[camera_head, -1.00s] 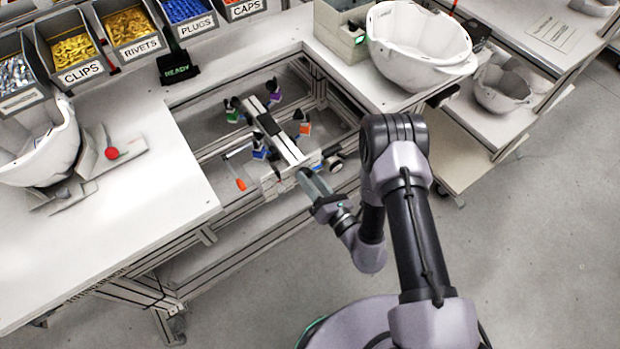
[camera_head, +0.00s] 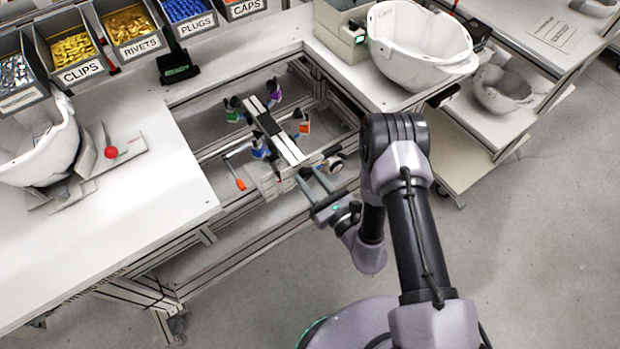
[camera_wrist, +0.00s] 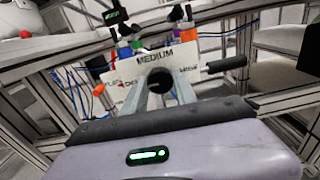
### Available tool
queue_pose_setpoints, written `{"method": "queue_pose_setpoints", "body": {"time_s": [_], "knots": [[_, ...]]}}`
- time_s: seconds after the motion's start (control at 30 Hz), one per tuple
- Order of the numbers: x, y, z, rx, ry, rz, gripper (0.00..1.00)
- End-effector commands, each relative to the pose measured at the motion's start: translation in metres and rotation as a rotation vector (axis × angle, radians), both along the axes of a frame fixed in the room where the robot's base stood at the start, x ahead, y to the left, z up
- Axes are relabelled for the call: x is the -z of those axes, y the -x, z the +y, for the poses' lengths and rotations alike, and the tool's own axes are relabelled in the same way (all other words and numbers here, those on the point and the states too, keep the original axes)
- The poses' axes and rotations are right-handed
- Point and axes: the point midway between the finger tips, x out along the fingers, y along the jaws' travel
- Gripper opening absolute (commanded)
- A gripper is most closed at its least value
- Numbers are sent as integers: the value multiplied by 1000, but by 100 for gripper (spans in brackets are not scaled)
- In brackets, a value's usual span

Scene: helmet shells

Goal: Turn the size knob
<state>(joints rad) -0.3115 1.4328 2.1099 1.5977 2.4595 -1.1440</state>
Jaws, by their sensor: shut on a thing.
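The size knob (camera_wrist: 160,79) is a dark round knob on a white plate (camera_wrist: 119,79) at the near end of the fixture. The plate reads MEDIUM above the knob; the smaller words at its sides are hard to read. My gripper (camera_wrist: 162,85) is shut on the knob, with one finger on each side of it. In the head view my gripper (camera_head: 312,176) reaches the near end of the fixture (camera_head: 282,142); the knob is hidden there. I cannot tell where the knob points.
A black side handle (camera_wrist: 227,64) sticks out just right of the knob. Metal frame rails surround the fixture. A white helmet shell (camera_head: 420,45) stands on the right table and another (camera_head: 45,150) on the left. A small dark display (camera_head: 176,68) stands behind.

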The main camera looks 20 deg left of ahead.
Motion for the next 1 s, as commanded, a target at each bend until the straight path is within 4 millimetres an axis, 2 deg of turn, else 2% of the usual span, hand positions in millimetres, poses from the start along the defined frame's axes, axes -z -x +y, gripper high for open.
{"method": "queue_pose_setpoints", "body": {"time_s": [0.47, 0.5, 0.57, 0.6, 1.0], "knots": [[-2, -2, 0, 1, 4, -12, 0], [-2, -2, 0, 1, 4, -12, 41], [-2, -1, 0, 1, 4, -11, 53], [-2, -1, 0, 0, 4, -11, 55], [0, -3, -4, -2, 6, -9, 55]]}}
